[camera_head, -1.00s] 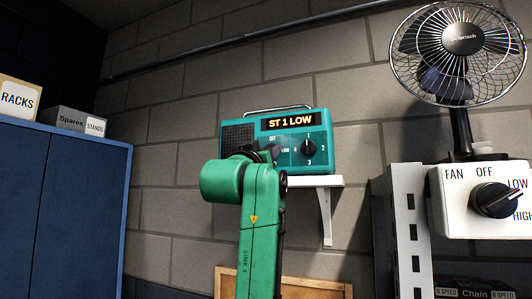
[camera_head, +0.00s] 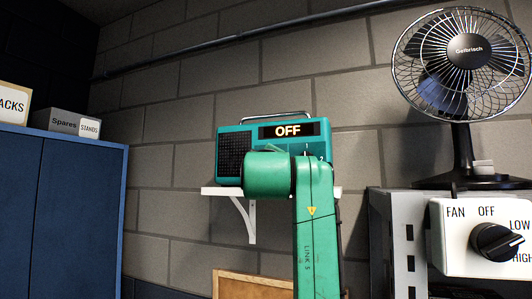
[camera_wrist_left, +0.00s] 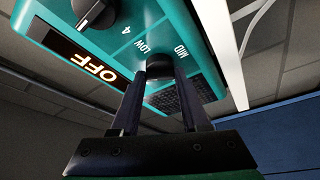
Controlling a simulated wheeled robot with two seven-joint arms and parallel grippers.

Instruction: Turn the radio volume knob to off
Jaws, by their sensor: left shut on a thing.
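The teal radio (camera_head: 235,147) stands on a white wall shelf, and its display (camera_head: 287,130) reads OFF. In the left wrist view the display (camera_wrist_left: 86,60) also reads OFF. My left gripper (camera_wrist_left: 160,80) has its two dark fingers on either side of the black volume knob (camera_wrist_left: 158,66), shut on it. MID and LOW labels show beside this knob. The station knob (camera_wrist_left: 96,10) is apart from the fingers, near the 4. In the head view my green left arm hides both knobs and the gripper. My right gripper is not in view.
The white shelf (camera_head: 222,191) ends just right of my arm. A fan (camera_head: 465,65) stands at the right, above a white fan control box (camera_head: 455,245) with a dial. A blue cabinet (camera_head: 70,210) stands at the left. Brick wall lies behind the radio.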

